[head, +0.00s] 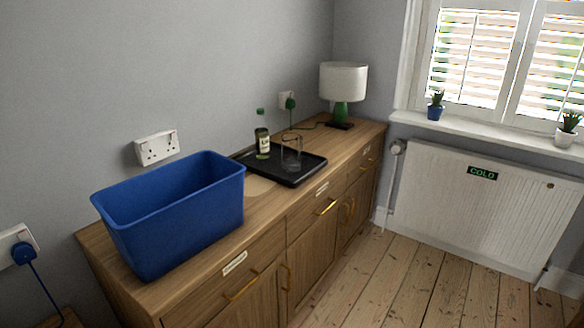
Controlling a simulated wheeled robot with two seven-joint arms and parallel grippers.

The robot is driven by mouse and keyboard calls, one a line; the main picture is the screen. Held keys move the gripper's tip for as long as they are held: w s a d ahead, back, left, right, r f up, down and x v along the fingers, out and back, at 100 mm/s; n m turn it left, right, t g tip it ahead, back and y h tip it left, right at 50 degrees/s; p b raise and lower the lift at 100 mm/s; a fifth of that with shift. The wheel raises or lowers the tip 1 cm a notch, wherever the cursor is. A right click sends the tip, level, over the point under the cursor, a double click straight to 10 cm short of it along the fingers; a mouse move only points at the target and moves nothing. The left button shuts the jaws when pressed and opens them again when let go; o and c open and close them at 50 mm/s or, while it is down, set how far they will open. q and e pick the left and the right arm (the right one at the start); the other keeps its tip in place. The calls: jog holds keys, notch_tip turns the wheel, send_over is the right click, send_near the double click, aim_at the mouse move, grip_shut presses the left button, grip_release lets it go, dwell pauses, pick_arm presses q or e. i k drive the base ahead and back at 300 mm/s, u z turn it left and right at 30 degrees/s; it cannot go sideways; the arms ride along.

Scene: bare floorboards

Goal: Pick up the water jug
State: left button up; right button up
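A clear glass vessel (291,154), which looks like the water jug, stands upright on a black tray (310,168) on top of the wooden sideboard. Whether it holds water is too small to tell. Neither of my grippers shows in the head view.
A large blue bin (175,215) stands on the near part of the sideboard (262,212). A lamp (343,90) with a green base stands at its far end. A white radiator (480,205) is under the window. The floorboards (400,285) in front are clear.

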aim_at(291, 144)
jog(key=z, duration=0.95)
jog(key=i, duration=0.95)
jog(key=z, duration=0.5)
jog(key=i, duration=1.75)
jog(key=u, duration=0.55)
